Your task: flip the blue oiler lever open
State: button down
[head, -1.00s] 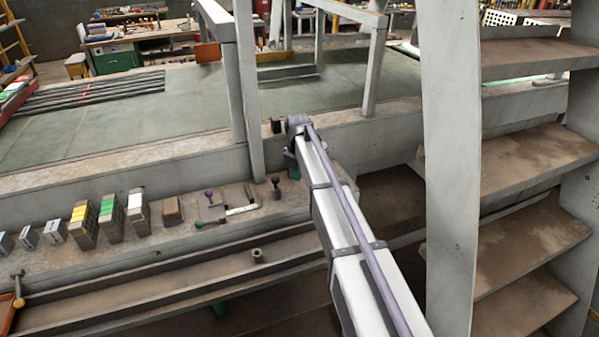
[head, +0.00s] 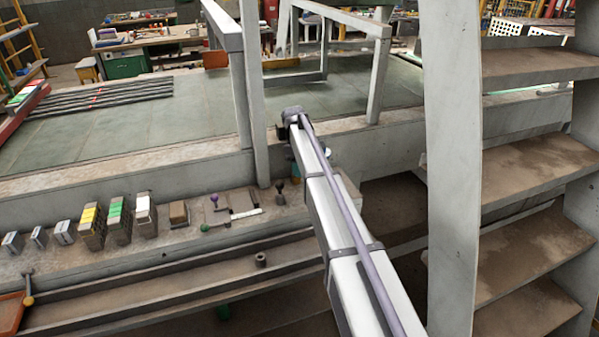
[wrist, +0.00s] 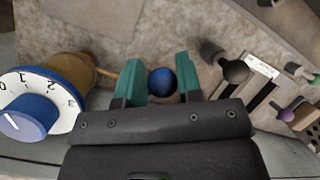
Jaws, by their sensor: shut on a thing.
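In the wrist view, the blue ball knob (wrist: 162,82) of the oiler lever sits between the two teal fingers of my gripper (wrist: 160,70). The gripper is shut on this knob. A thin brass-coloured rod (wrist: 108,71) runs from the left finger toward the brass oiler body (wrist: 72,68). The oiler has a white numbered dial (wrist: 38,86) with a blue centre (wrist: 22,120). The part of the lever behind the left finger is hidden. In the head view, my arm hides most of the gripper and the oiler.
Right of my gripper stands a black-knobbed lever (wrist: 234,70), also in the head view (head: 279,184). Near it are a slotted plate (wrist: 262,95) and a purple knob (wrist: 286,115). Several coloured boxes (head: 118,220) line the ledge. A metal upright (head: 446,150) and shelves stand right of my arm.

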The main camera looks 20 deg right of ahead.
jog(key=c, duration=0.8)
grip_release()
jog(key=p+v, duration=1)
jog(key=shift+w+a+r, duration=0.1)
jog(key=shift+r, duration=0.25)
